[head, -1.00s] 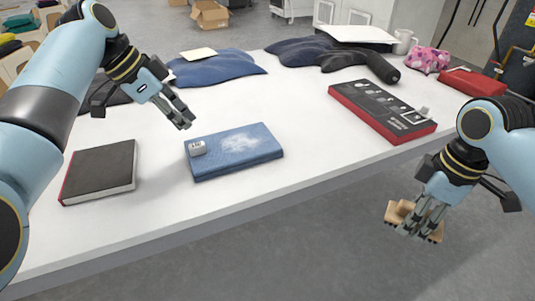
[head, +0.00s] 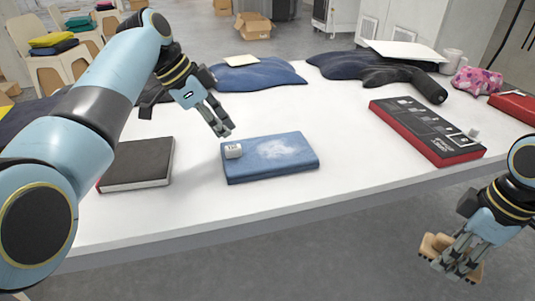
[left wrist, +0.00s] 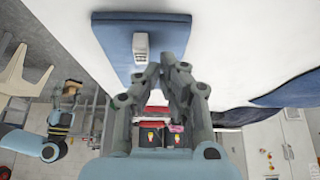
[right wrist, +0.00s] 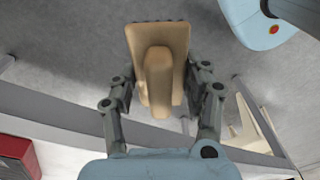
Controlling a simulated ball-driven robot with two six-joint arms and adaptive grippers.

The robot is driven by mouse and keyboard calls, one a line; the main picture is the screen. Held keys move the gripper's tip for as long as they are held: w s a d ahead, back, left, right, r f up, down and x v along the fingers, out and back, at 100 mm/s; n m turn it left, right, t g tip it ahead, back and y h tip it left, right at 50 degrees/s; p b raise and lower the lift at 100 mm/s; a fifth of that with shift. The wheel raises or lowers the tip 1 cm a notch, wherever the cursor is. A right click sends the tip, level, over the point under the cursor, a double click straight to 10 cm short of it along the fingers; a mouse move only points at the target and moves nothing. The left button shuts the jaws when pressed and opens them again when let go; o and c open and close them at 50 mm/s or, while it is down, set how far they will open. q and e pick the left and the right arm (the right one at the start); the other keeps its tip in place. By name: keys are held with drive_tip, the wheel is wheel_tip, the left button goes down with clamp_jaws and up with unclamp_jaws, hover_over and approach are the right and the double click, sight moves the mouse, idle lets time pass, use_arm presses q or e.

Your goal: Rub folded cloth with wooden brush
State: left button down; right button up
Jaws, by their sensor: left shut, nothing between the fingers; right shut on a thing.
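The folded blue cloth (head: 285,163) lies flat on the white table, with a pale worn patch on its top. My left gripper (head: 226,134) is shut and empty, just above and behind the cloth's left end. My right gripper (head: 450,262) is shut on the wooden brush (head: 436,243), held out past the table's front edge. The brush's tan back and handle (right wrist: 158,75) fill the middle of the right wrist view.
A dark book (head: 140,165) lies left of the cloth and a black-and-red box (head: 428,130) lies to the right. Dark folded garments (head: 258,75), a mug (head: 452,60) and a pink patterned pouch (head: 478,80) are at the back. The table between cloth and box is clear.

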use_arm(q)
drive_tip(key=shift+f+b, duration=0.55)
drive_tip(key=shift+f, duration=0.75)
use_arm(e)
drive_tip(key=shift+f, duration=0.65)
